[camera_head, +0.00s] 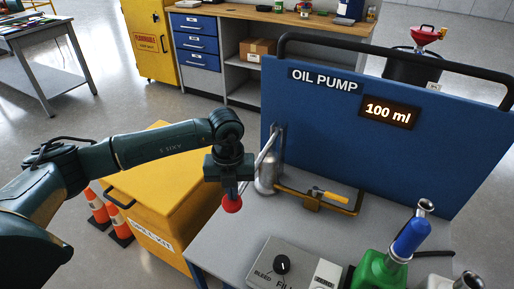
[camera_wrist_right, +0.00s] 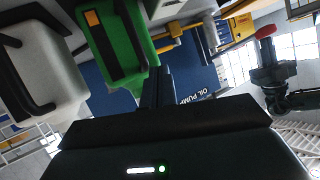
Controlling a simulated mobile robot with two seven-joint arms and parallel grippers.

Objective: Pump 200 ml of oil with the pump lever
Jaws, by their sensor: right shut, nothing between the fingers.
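The oil pump (camera_head: 267,172) is a metal cylinder on the grey bench in front of the blue panel. Its silver pump lever (camera_head: 266,146) slants down to the left and ends in a red knob (camera_head: 231,203). The knob also shows at the left gripper's tip in the right wrist view (camera_wrist_right: 266,31). The display (camera_head: 388,111) on the panel reads 100 ml. My right gripper (camera_wrist_right: 158,88) is shut and empty, and the head view does not show it clearly.
A selector dial (camera_head: 282,265) marked BLEED and FILL sits on the bench front. A green and blue container (camera_head: 408,238) stands at the right. A yellow spill-kit box (camera_head: 160,190) and traffic cones (camera_head: 97,207) stand at the left. A yellow-handled valve (camera_head: 328,195) is beside the pump.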

